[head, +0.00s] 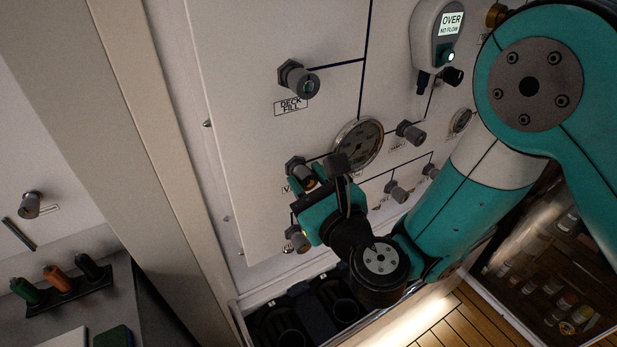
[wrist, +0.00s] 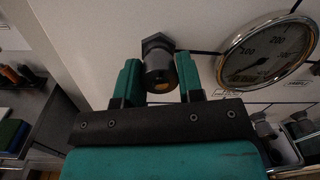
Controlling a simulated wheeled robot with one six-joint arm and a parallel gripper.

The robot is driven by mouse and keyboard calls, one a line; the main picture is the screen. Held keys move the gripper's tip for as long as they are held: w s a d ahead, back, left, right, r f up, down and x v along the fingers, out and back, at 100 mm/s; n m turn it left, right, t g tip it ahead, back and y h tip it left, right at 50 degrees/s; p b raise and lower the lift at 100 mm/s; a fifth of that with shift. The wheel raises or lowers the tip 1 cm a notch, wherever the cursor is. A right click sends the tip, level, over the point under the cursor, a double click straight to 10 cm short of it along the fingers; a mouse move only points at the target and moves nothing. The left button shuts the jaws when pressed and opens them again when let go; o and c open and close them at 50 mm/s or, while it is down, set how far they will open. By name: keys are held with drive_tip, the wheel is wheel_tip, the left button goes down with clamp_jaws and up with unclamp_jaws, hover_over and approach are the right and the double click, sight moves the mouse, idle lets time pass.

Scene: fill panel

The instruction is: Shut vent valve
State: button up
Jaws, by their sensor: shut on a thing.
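The vent valve is a grey knob with a dark hex collar (wrist: 157,62) on the white panel, in the middle of the wrist view. In the head view the knob (head: 303,170) shows beside my gripper, with its label mostly hidden behind the gripper. My gripper (wrist: 160,80) has its two teal fingers on either side of the knob and is shut on it. In the head view my gripper (head: 318,195) reaches the panel's lower left, and part of the knob is hidden by it.
A round gauge (head: 359,143) sits right of the knob. The deck fill valve (head: 298,79) is above. Other grey knobs (head: 411,132) are to the right. A display unit reading OVER NO FLOW (head: 438,38) is at the upper right. A dark bin (head: 315,312) lies below.

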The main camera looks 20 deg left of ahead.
drive_tip(key=shift+r, duration=0.15)
idle(0.3)
drive_tip(key=o, duration=0.9)
drive_tip(key=shift+s, duration=0.1)
